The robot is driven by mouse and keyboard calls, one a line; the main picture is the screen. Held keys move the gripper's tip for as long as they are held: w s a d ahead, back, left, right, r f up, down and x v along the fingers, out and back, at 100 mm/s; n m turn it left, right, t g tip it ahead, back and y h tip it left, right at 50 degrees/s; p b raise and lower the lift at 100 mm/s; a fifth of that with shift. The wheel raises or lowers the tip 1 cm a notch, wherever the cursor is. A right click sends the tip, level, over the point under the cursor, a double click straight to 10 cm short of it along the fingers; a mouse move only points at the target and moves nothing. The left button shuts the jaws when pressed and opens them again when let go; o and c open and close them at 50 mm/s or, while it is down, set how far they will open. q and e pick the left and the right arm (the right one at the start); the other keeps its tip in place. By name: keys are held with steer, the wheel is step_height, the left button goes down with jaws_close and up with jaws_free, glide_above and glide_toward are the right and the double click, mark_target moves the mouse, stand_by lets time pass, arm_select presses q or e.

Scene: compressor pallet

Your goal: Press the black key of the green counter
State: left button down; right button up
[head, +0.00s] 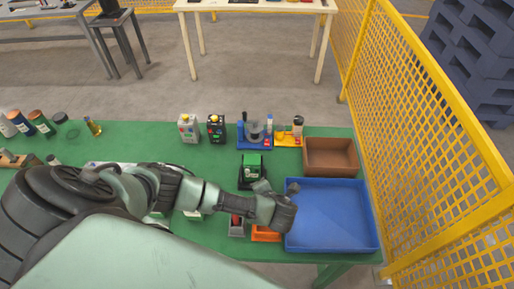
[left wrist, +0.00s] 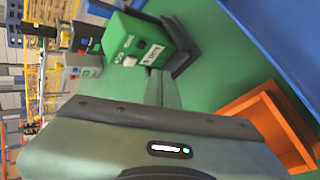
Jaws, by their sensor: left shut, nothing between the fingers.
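The green counter (head: 252,164) stands on the green table on a dark base. In the left wrist view the counter (left wrist: 125,47) lies sideways in the picture, with a white number label and small buttons on its face. My left gripper (head: 262,187) is just in front of the counter in the head view. In the left wrist view its fingers (left wrist: 161,85) are shut and empty, pointing toward the counter's dark base. I cannot tell whether they touch it. My right gripper is not in view.
A blue tray (head: 374,225) and a brown box (head: 331,172) stand on the right. An orange bin (head: 265,236) is beside my gripper. Grey and black devices (head: 188,128) (head: 216,128) and a blue fixture (head: 254,140) stand behind the counter. Bottles (head: 93,126) are at far left.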

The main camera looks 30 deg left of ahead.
arm_select(q)
steer(key=shift+s+d, duration=0.35)
steer(key=shift+s, duration=0.2)
steer(key=shift+s+d, duration=0.3)
steer(key=shift+s, duration=0.2)
